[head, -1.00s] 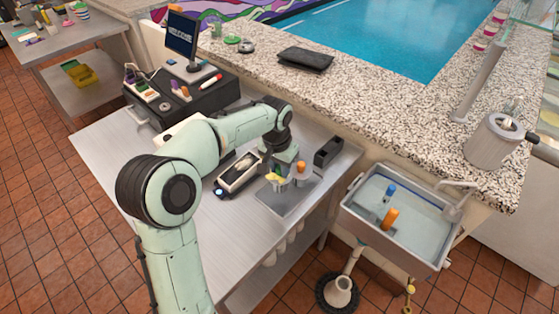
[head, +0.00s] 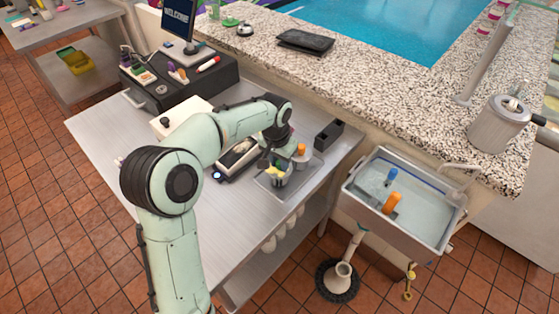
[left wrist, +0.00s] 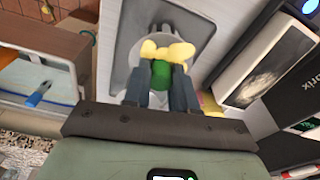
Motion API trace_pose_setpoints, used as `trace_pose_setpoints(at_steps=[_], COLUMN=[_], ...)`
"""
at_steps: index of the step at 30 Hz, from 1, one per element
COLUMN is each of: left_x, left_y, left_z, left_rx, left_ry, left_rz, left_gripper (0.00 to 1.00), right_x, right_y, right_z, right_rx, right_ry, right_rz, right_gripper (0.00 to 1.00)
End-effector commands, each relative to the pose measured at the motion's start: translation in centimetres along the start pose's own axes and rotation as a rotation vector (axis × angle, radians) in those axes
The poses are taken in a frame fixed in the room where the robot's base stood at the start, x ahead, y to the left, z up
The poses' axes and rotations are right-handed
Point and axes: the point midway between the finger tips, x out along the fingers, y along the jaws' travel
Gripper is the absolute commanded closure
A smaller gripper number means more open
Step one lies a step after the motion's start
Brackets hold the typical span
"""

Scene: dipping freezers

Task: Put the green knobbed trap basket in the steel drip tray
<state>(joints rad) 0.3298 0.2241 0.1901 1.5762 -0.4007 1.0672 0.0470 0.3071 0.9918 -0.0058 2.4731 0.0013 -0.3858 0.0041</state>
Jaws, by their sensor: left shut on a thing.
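My left gripper (head: 279,163) is over the steel drip tray (head: 268,186) on the steel counter. In the left wrist view, my left gripper (left wrist: 160,88) is shut on the green knob (left wrist: 161,73) of the trap basket, with yellow lumps (left wrist: 168,50) beyond the knob. The basket (head: 281,179) is low over the tray; I cannot tell whether it touches it. The tray also shows in the left wrist view (left wrist: 118,45) around the basket. My right gripper is not in view.
An orange-knobbed container (head: 301,158) stands close beside my left gripper. A black holder (head: 328,136) is behind it. A sink (head: 420,238) at the right holds blue- and orange-knobbed pieces. A black-edged box (head: 238,158) lies left of the tray.

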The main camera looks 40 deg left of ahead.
Motion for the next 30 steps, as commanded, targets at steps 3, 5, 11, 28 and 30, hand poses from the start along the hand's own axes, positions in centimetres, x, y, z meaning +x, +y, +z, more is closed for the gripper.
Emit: trace_pose_setpoints(at_steps=[3, 5, 11, 28, 30], left_x=[0.02, 0.09, 0.49, 0.80, 0.80], left_y=[-0.01, -0.01, -0.01, -0.01, -0.01], left_z=[0.02, 0.03, 0.10, 0.14, 0.14], left_rx=[0.000, 0.000, 0.000, 0.000, 0.000], left_ry=[0.000, 0.000, -0.001, -0.001, -0.001], left_rz=[0.000, 0.000, 0.000, 0.000, 0.000], left_gripper=[1.00, 1.00, 1.00, 0.44, 0.44], right_x=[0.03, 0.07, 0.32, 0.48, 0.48], right_y=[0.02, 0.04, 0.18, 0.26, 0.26], right_z=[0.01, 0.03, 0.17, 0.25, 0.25], right_rx=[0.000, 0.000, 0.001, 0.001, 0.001], right_ry=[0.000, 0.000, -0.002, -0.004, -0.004], right_rz=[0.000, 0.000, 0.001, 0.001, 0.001], right_gripper=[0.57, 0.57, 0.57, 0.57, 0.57])
